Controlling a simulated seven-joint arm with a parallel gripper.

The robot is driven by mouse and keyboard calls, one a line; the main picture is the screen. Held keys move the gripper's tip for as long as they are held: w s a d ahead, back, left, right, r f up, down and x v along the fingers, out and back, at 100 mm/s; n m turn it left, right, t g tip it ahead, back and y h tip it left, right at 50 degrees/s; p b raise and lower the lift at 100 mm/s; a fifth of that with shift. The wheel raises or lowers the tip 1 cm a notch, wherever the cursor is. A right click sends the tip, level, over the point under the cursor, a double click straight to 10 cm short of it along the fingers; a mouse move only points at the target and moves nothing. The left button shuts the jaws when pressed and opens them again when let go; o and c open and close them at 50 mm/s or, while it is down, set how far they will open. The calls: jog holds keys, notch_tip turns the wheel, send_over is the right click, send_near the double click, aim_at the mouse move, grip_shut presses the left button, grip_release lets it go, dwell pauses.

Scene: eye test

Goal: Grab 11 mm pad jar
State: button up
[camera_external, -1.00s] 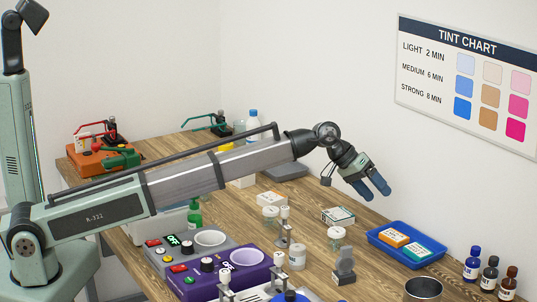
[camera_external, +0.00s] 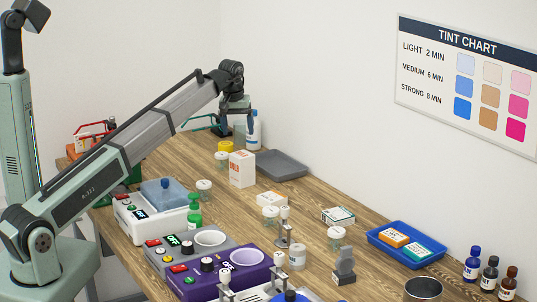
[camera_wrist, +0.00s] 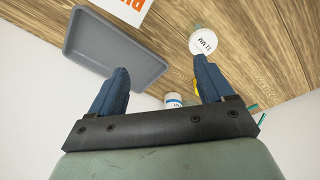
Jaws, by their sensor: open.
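A small jar with a white lid marked "11 MM" (camera_wrist: 203,42) stands on the wooden table in the wrist view, just past the tip of my right-hand finger. In the external view it appears to be the clear jar with a white lid (camera_external: 222,160), left of a white box. My gripper (camera_wrist: 161,66) is open, with its two blue fingers wide apart and nothing between them. In the external view my gripper (camera_external: 235,129) is above the far end of the table, behind the jar, its fingers partly hidden by the wrist.
A grey tray (camera_external: 281,165) lies right of the white box (camera_external: 242,169). A yellow-lidded container (camera_external: 226,147) and a blue-capped bottle (camera_external: 253,130) stand close behind the jar. Several other jars, purple and grey heaters and a blue tray (camera_external: 378,241) crowd the nearer table.

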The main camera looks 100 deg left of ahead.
jog(key=n, duration=0.1)
send_over(222, 154)
jog(key=d, duration=0.1)
jog(key=shift+g, duration=0.4)
jog(key=f, duration=0.5)
jog(key=a+f, duration=0.1)
jog(key=f, duration=0.1)
jog(key=shift+s+f, duration=0.35)
jog(key=shift+s, duration=0.05)
jog(key=shift+w+f, duration=0.15)
jog(key=shift+f, duration=1.2)
jog(key=shift+w+f, duration=0.15)
jog(key=shift+f, duration=1.15)
jog(key=shift+c, duration=0.2)
jog(key=c, duration=1.1)
